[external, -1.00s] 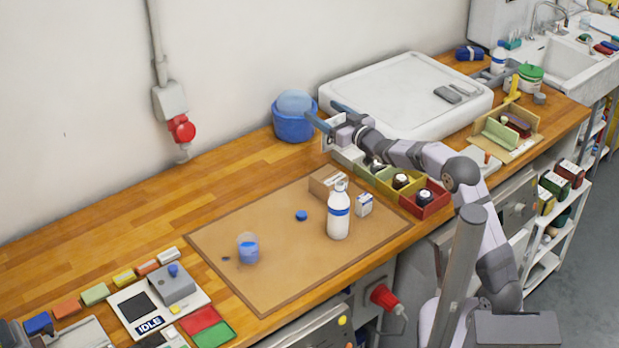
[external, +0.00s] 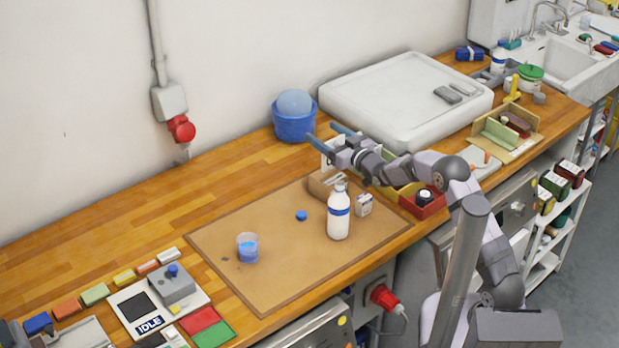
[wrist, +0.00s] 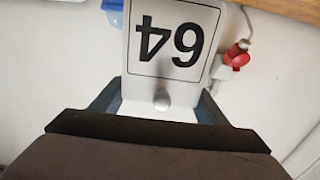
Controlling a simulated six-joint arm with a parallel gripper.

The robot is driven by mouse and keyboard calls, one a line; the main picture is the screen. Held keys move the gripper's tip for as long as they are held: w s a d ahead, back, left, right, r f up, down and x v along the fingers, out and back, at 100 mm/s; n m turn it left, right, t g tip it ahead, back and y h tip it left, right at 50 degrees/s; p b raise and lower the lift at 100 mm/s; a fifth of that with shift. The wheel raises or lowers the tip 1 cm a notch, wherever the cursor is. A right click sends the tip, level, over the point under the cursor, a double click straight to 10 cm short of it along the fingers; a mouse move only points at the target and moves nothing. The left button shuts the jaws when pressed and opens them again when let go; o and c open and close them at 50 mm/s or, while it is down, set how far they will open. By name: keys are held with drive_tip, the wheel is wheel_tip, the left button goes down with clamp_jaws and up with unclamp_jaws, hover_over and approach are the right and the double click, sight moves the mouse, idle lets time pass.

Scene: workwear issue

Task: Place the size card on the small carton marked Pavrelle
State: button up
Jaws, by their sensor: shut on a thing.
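The size card is a white plate with a black frame and the number 64, upside down in the wrist view (wrist: 172,68). My gripper (wrist: 160,98) is shut on it near a round grey knob. In the external view my gripper (external: 328,138) holds the card (external: 327,152) above the bench, behind the mat. Two small cartons stand on the mat below: a brown one (external: 317,186), partly hidden by my arm, and a white one (external: 364,205) right of the bottle. I cannot read Pavrelle on either.
A white bottle with a blue band (external: 339,222) stands close to the cartons. A blue cup (external: 247,248) and blue cap (external: 301,216) are on the mat (external: 275,285). A blue bucket (external: 296,127) stands behind my gripper. Coloured bins (external: 432,208) are to the right.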

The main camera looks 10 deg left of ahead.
wheel_tip(320, 180, down, 3)
drive_tip(key=shift+f+p, duration=0.2)
drive_tip(key=shift+p, duration=0.3)
drive_tip(key=shift+f, duration=0.1)
drive_tip(key=shift+f, duration=0.15)
drive_tip(key=o, duration=1.2)
